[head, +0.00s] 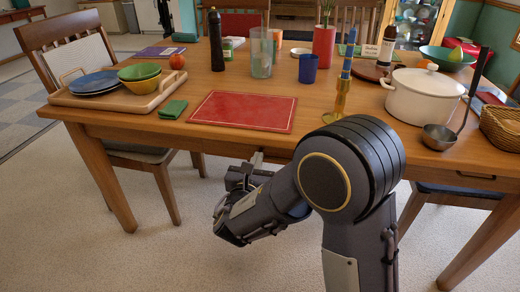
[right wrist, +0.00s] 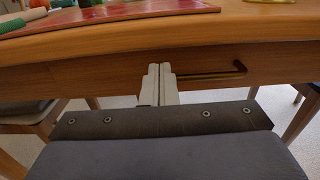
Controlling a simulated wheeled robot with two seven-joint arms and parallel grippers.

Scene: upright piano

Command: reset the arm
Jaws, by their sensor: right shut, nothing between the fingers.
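My right gripper (head: 256,160) is low in front of the wooden table (head: 150,122), near the front edge below the red placemat (head: 243,110). In the right wrist view the right gripper (right wrist: 159,72) points at the table's front side, and its two pale fingers are together with nothing between them. I cannot tell if the fingertips touch the wood. My right arm (head: 345,170) bends across the lower middle of the head view. My left gripper is not in view.
A drawer handle (right wrist: 215,76) is just right of the fingers. On the table are a wooden tray (head: 60,98) with bowls, a brass candlestick (head: 341,98), a white pot (head: 423,97), a ladle (head: 440,136) and a wicker basket (head: 503,126). Carpet (head: 90,225) lies open at the lower left.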

